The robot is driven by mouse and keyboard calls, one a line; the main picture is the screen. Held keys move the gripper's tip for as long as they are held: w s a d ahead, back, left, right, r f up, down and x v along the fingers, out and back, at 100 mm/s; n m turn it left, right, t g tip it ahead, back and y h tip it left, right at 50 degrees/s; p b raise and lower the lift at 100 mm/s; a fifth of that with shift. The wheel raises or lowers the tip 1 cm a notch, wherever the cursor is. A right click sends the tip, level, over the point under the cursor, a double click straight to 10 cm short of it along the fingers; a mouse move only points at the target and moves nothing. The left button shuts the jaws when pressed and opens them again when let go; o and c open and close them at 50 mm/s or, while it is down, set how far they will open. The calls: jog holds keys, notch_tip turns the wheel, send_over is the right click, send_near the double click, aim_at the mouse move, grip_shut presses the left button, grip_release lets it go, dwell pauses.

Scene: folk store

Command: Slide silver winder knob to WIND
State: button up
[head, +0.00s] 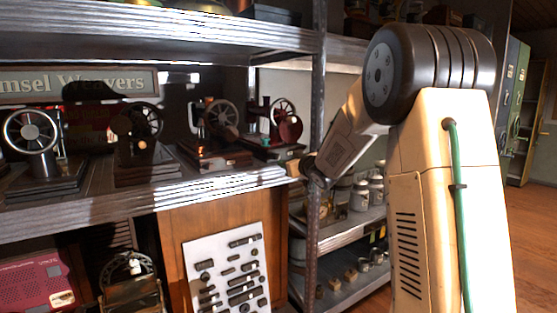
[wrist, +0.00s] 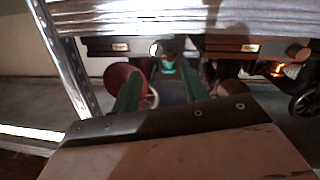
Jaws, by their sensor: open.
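The rightmost winder machine (head: 285,132) stands on the middle shelf in the head view, with a red drum, a spoked wheel and a wooden base. In the wrist view its red drum (wrist: 122,84) is left of the fingers. A small pale round part (wrist: 155,48), possibly the silver knob, sits at the base edge beside a teal part (wrist: 168,66). No WIND marking is legible. My gripper (wrist: 160,78) is open, its two green fingers pointing toward the machine, with nothing clearly held between them. In the head view its fingers are hard to make out.
Other wheeled machines (head: 32,135) stand to the left on the same shelf (head: 235,183). A metal upright (head: 316,90) is close to my arm. A white panel of dark parts (head: 228,275) leans below. Jars (head: 361,195) stand on the lower right shelf.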

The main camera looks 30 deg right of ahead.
aim_at(278, 158)
jog(key=shift+n+t+y, duration=0.5)
jog(key=shift+t+y, duration=0.1)
jog(key=shift+y, duration=0.3)
jog(key=w, duration=0.3)
jog(key=w+d, duration=0.1)
jog(key=w, duration=0.2)
jog(key=w+f, duration=0.1)
jog(key=w, duration=0.2)
jog(key=shift+w+d+f, duration=0.1)
jog(key=shift+w+d, duration=0.1)
jog(key=shift+w, duration=0.05)
